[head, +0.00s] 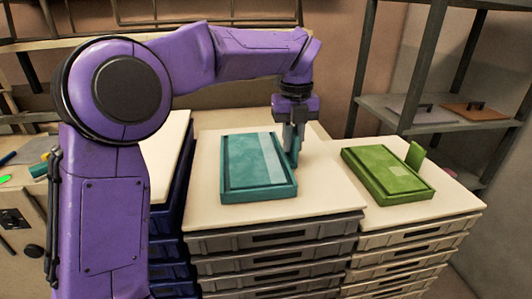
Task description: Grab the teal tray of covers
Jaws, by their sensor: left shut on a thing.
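The teal tray (258,193) lies flat on a white board on top of a stack of grey crates in the middle of the head view. It holds a flat teal cover with a paler strip along its right side. My left gripper (293,155) points down at the tray's right side, near its far corner. It is shut on the tray's right edge; its fingertips partly hide that edge. My right gripper is not in view.
A green tray (388,180) with an upright green piece sits on another crate stack to the right. Grey shelves (430,116) with clipboard-like items stand behind it. Blue crates (170,247) stand left of the middle stack.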

